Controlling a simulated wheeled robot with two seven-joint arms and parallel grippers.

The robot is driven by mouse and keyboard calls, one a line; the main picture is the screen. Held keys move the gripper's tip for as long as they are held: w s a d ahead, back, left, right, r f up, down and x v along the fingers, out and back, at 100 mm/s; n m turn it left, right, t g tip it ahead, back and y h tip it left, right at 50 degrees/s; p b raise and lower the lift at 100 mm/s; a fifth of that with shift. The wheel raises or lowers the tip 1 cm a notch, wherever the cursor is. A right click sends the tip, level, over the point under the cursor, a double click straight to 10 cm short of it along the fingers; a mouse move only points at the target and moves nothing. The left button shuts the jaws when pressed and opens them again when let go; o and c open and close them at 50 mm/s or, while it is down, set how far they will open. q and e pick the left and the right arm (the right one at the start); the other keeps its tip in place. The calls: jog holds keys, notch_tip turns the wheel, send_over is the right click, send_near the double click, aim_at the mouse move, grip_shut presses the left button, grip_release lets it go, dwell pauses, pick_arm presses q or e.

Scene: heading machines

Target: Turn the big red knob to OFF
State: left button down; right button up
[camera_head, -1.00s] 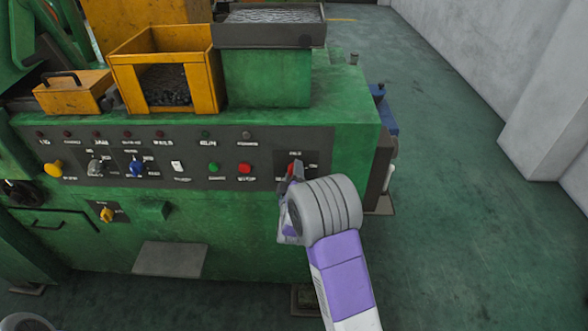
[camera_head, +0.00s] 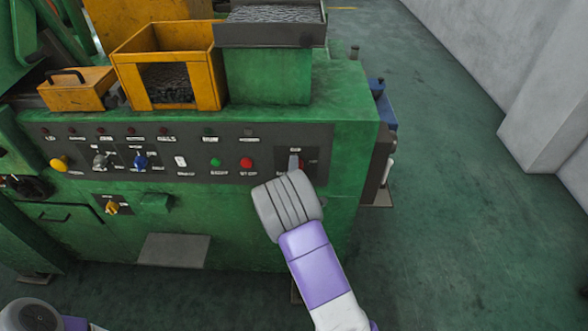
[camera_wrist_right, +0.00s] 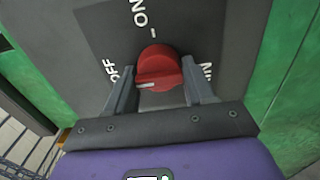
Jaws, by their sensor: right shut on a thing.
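The big red knob (camera_wrist_right: 157,66) sits on a dark panel in the right wrist view, with ON above it and OFF at its left. Its white line lies near its lower left edge and points left, toward the OFF side. My right gripper (camera_wrist_right: 158,78) is shut on the knob, one finger on each side. My left gripper is out of view; only part of my left arm shows at the bottom left.
A red button (camera_head: 246,163) and a green button (camera_head: 215,162) are left of the knob on the control panel (camera_head: 270,137). A yellow bin (camera_head: 130,82) and a grey tray (camera_head: 270,34) stand on the green machine. The floor (camera_head: 450,220) at right is clear.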

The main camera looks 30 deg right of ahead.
jog(key=o, duration=1)
jog(key=shift+c, duration=0.2)
jog(key=shift+s, duration=0.1)
jog(key=v, duration=0.7)
jog(key=shift+a+p, duration=0.15)
jog(key=shift+p, duration=0.15)
jog(key=shift+s, duration=0.15)
